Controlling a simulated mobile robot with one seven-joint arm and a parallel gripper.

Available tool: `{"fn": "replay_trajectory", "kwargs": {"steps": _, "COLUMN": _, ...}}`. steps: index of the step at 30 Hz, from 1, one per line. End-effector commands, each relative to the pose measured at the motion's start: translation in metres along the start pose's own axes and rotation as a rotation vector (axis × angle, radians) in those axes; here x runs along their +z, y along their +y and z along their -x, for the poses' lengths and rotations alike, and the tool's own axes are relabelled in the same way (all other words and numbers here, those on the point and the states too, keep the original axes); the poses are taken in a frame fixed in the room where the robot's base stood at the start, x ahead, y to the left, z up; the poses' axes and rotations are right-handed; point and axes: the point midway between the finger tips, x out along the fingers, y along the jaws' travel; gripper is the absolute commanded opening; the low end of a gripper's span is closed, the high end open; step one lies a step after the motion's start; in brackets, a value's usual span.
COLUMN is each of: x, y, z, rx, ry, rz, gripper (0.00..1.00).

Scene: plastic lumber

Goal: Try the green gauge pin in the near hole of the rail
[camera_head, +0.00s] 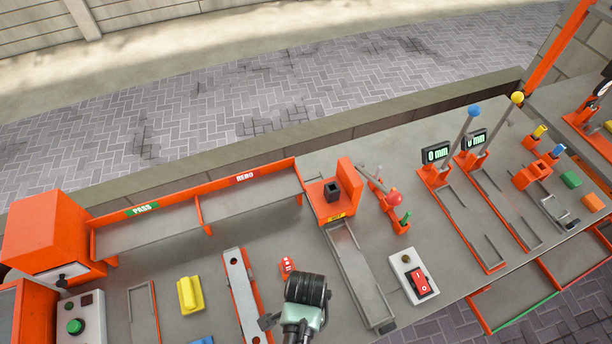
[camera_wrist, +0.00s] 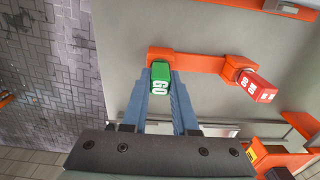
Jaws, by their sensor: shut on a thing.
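The green gauge pin (camera_wrist: 160,78), marked GO, is between my gripper's two blue-grey fingers (camera_wrist: 160,88) in the wrist view. My gripper is shut on it. The pin is at one end of an orange holder (camera_wrist: 200,62), and I cannot tell whether it is still seated there. In the head view my gripper (camera_head: 305,290) hides the green pin. The rail (camera_head: 243,293) is a grey bar on an orange base, to the left of my gripper. Its far hole shows, and its near end is cut by the frame. A corner of the rail (camera_wrist: 290,4) shows at the wrist view's top.
The red NO GO pin (camera_wrist: 258,86) stands at the holder's other end; it also shows in the head view (camera_head: 287,265). A yellow block (camera_head: 190,295) lies left of the rail. A grey channel (camera_head: 365,285) and a red switch box (camera_head: 415,277) are to the right.

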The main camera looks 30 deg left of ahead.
Motion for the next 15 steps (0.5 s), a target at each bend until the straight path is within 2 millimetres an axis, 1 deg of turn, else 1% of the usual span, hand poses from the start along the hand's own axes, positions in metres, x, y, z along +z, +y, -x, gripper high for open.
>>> {"fn": "replay_trajectory", "kwargs": {"steps": 8, "x": 0.0000, "y": 0.0000, "z": 0.0001, "rx": 0.000, "ry": 0.000, "rz": 0.000, "gripper": 0.00}}
{"fn": "replay_trajectory", "kwargs": {"steps": 9, "x": 0.0000, "y": 0.0000, "z": 0.0001, "rx": 0.000, "ry": 0.000, "rz": 0.000, "gripper": 0.29}}
{"fn": "replay_trajectory", "kwargs": {"steps": 11, "x": 0.0000, "y": 0.0000, "z": 0.0001, "rx": 0.000, "ry": 0.000, "rz": 0.000, "gripper": 0.40}}
{"fn": "replay_trajectory", "kwargs": {"steps": 12, "x": 0.0000, "y": 0.0000, "z": 0.0001, "rx": 0.000, "ry": 0.000, "rz": 0.000, "gripper": 0.47}}
{"fn": "replay_trajectory", "kwargs": {"steps": 15, "x": 0.0000, "y": 0.0000, "z": 0.0001, "rx": 0.000, "ry": 0.000, "rz": 0.000, "gripper": 0.62}}
